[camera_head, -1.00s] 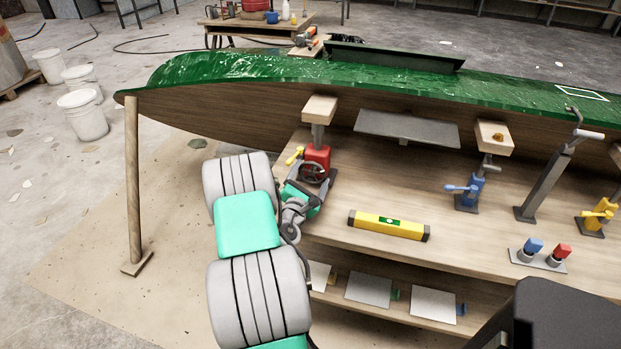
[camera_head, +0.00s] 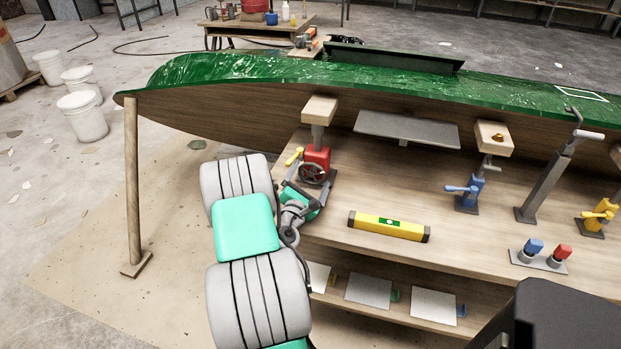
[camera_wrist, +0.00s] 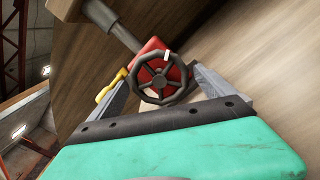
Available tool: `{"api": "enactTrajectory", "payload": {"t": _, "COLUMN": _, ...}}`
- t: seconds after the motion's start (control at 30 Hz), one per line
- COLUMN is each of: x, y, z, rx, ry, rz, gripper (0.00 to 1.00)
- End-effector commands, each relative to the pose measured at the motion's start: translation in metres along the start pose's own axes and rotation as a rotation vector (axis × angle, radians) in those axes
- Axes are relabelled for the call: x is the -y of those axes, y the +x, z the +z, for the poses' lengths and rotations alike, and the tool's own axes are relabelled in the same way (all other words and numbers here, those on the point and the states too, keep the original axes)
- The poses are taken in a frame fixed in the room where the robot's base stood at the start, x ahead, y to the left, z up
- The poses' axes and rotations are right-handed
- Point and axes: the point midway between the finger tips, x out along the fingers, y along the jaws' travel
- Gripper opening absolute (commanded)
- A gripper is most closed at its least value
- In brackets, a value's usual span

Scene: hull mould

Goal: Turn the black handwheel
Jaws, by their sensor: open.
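The black handwheel (camera_head: 313,173) is a spoked wheel on the front of a red jack body (camera_head: 318,156). In the wrist view the black handwheel (camera_wrist: 160,78) faces the camera, with a small white mark on its upper rim and the red body (camera_wrist: 150,52) behind it. My gripper (camera_head: 312,190) is just below and in front of the wheel. In the wrist view my gripper (camera_wrist: 160,84) is open, with one finger on each side of the wheel. I cannot tell whether a finger touches the rim.
A yellow lever (camera_head: 294,156) sticks out left of the red jack. A yellow level (camera_head: 388,226) lies on the wooden bench to the right. Blue (camera_head: 469,190) and yellow (camera_head: 598,214) jacks stand farther right. The green-topped hull (camera_head: 230,100) hangs over the bench.

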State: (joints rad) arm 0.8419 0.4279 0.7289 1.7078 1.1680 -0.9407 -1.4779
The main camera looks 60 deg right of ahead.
Motion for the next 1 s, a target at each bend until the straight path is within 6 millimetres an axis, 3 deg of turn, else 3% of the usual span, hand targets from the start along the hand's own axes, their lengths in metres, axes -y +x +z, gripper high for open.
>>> {"api": "enactTrajectory", "payload": {"t": 0.2, "x": 0.001, "y": -0.043, "z": -0.004, "rx": -0.004, "ry": -0.004, "rz": 0.003, "gripper": 0.94}}
{"api": "enactTrajectory", "payload": {"t": 0.4, "x": 0.001, "y": -0.07, "z": -0.001, "rx": -0.001, "ry": -0.001, "rz": 0.001, "gripper": 0.94}}
{"api": "enactTrajectory", "payload": {"t": 0.83, "x": -0.003, "y": -0.072, "z": 0.002, "rx": 0.0, "ry": 0.02, "rz": -0.004, "gripper": 0.94}}
{"api": "enactTrajectory", "payload": {"t": 0.93, "x": -0.022, "y": -0.074, "z": 0.015, "rx": -0.004, "ry": 0.195, "rz": -0.054, "gripper": 0.94}}
{"api": "enactTrajectory", "payload": {"t": 1.0, "x": -0.051, "y": -0.083, "z": 0.022, "rx": -0.04, "ry": 0.457, "rz": -0.143, "gripper": 0.94}}
